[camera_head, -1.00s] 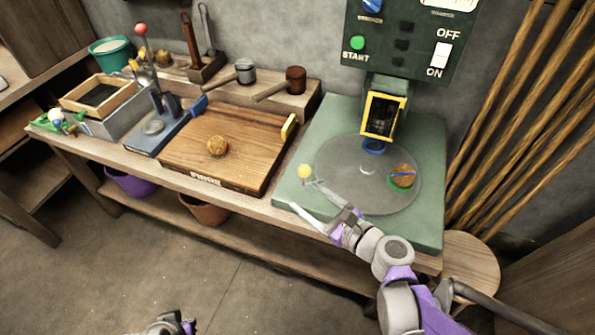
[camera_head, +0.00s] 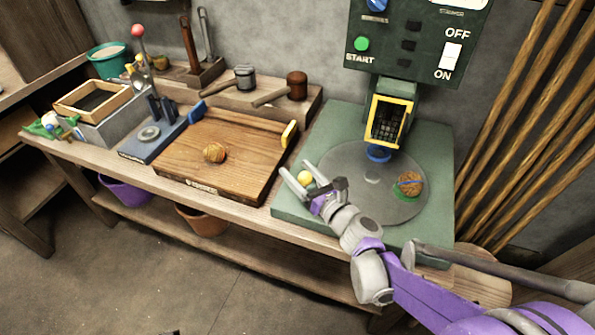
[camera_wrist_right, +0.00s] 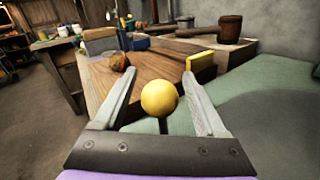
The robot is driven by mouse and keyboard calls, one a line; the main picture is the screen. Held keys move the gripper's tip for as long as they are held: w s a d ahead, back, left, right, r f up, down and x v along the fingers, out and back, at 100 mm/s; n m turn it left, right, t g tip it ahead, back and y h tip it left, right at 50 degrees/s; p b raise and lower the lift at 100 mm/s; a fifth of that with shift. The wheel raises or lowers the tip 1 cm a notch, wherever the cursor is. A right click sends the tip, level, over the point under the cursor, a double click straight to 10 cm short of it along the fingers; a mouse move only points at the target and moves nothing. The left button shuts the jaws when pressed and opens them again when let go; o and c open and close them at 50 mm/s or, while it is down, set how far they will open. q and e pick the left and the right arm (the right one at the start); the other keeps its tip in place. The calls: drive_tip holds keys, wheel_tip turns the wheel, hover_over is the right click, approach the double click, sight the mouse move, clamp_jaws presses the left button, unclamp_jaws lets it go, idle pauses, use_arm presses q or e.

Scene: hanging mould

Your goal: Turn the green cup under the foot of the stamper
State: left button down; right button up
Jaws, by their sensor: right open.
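The green cup (camera_head: 402,197) sits on the right side of the grey round turntable (camera_head: 375,205), with a brown lump in it. The stamper's blue foot (camera_head: 378,153) is above the back of the turntable, below a yellow-framed window; the cup is to its right and nearer to me, not under it. A yellow ball knob (camera_head: 305,177) is at the turntable's left edge. My right gripper (camera_head: 296,168) is open, its fingers on either side of the knob. In the right wrist view the knob (camera_wrist_right: 159,98) lies between the open fingers, with a gap on each side.
A wooden board (camera_head: 235,150) with a brown lump (camera_head: 214,152) lies left of the green base (camera_head: 290,203). A control panel (camera_head: 415,40) is above the stamper. Wooden poles (camera_head: 530,130) lean at the right. Mallets (camera_head: 297,85) lie at the back.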

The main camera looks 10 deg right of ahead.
drive_tip(key=shift+w+a, duration=0.1)
drive_tip(key=shift+w, duration=0.1)
clamp_jaws()
idle(0.3)
idle(1.1)
